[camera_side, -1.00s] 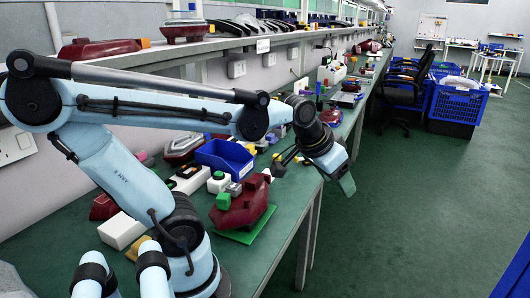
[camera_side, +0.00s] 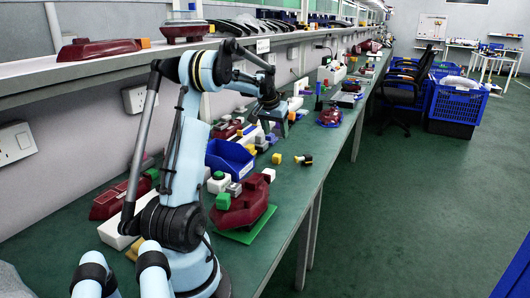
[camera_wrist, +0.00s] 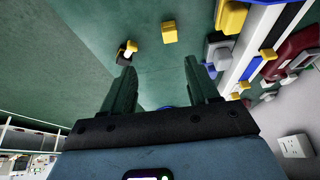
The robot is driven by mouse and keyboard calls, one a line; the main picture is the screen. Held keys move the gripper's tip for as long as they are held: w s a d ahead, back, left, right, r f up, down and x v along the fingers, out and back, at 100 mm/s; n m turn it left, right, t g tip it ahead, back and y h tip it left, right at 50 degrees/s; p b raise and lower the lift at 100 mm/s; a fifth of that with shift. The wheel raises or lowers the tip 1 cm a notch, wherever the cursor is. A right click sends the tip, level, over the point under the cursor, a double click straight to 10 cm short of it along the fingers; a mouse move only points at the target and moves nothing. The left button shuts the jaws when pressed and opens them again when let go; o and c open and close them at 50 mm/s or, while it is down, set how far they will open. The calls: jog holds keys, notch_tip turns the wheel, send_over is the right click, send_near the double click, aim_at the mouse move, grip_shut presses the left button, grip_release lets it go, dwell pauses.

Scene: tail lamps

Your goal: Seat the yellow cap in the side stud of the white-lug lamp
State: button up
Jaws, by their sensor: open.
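The dark red lamp (camera_side: 240,204) with a white lug (camera_side: 268,174) sits on a green plate (camera_side: 248,235) near the bench front. A green block is on its left end. A small yellow block (camera_side: 277,158) lies on the bench behind it, and a yellow-and-black piece (camera_side: 303,159) lies to its right; I cannot tell which is the cap. The wrist view also shows the yellow block (camera_wrist: 169,32) and the yellow-and-black piece (camera_wrist: 127,52), both beyond the fingertips. My gripper (camera_wrist: 160,68) is open, with nothing seen between its fingers. The side stud is not clearly visible.
A blue bin (camera_side: 228,157) stands behind the lamp, with grey and white blocks beside it. Other dark red lamps (camera_side: 118,199) lie along the wall side. The bench strip right of the bin is mostly clear, and its front edge is close.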

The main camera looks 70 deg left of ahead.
jog(key=a, duration=0.1)
send_over(277, 155)
jog(key=s+d, duration=0.2)
jog(key=f, duration=0.6)
jog(key=shift+w+d+f, duration=0.1)
jog(key=shift+d+f, duration=0.1)
jog(key=shift+f, duration=0.2)
jog(key=shift+a+x, duration=0.1)
jog(key=shift+x, duration=1.2)
jog(key=shift+a+x, duration=0.15)
jog(key=shift+x, duration=1.2)
jog(key=shift+r, duration=0.1)
jog(key=c, duration=1.1)
jog(key=shift+r, duration=0.1)
